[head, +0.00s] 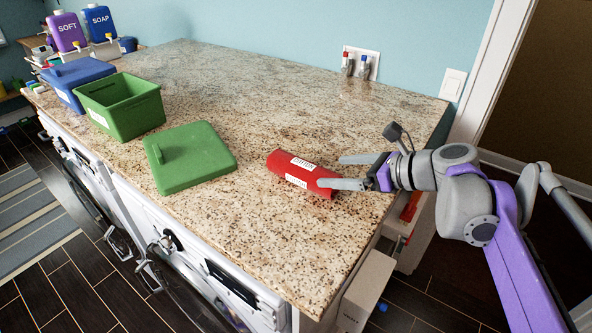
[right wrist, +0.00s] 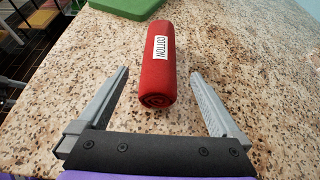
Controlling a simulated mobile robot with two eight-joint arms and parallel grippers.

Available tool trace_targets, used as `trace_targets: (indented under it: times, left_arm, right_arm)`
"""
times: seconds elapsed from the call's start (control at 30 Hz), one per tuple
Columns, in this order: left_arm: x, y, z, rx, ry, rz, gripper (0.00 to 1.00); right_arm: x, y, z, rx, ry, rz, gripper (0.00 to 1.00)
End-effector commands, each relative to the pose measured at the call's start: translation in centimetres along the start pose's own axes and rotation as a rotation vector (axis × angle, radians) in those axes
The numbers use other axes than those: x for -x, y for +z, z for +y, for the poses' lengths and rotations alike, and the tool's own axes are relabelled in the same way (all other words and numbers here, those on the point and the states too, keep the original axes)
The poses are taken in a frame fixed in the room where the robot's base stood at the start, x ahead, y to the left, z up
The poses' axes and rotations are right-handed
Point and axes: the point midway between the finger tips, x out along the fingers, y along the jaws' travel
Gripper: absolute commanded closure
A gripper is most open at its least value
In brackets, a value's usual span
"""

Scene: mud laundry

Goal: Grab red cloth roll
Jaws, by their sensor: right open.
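The red cloth roll (head: 283,164) lies on the granite counter, with white labels on it; in the right wrist view the red cloth roll (right wrist: 157,78) carries a label reading COTTON. My right gripper (head: 342,172) comes in from the right at the roll's near end. In the right wrist view my right gripper (right wrist: 158,82) is open, one finger on each side of the roll's near end, with visible gaps between roll and fingers. The roll points away from the gripper's palm. My left gripper is not in view.
A green lid (head: 200,160) lies left of the roll, beside an open green bin (head: 122,122). A blue bin (head: 72,88) and SOFT (head: 66,33) and SOAP (head: 99,24) dispensers stand further back. The counter behind the roll is clear.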

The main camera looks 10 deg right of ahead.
Motion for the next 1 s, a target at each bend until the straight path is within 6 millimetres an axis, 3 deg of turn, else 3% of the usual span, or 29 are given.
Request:
trace_targets:
  times: [0.1,0.37,0.63,0.97,1.0]
  left_arm:
    - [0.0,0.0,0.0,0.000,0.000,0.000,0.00]
    - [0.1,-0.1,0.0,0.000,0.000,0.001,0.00]
    - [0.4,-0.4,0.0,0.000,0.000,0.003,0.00]
    - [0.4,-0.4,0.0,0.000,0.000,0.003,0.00]
    - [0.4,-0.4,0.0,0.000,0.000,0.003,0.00]
  right_arm:
    - [-2.1,0.0,0.1,0.003,0.004,0.000,0.00]
    - [-4.4,0.0,0.1,0.002,0.002,0.000,0.00]
    - [-8.2,0.0,0.1,0.003,0.003,0.000,0.00]
    - [-9.1,-0.1,0.1,0.002,0.000,0.000,0.00]
    - [-9.1,-0.1,0.1,0.002,0.000,0.000,0.05]
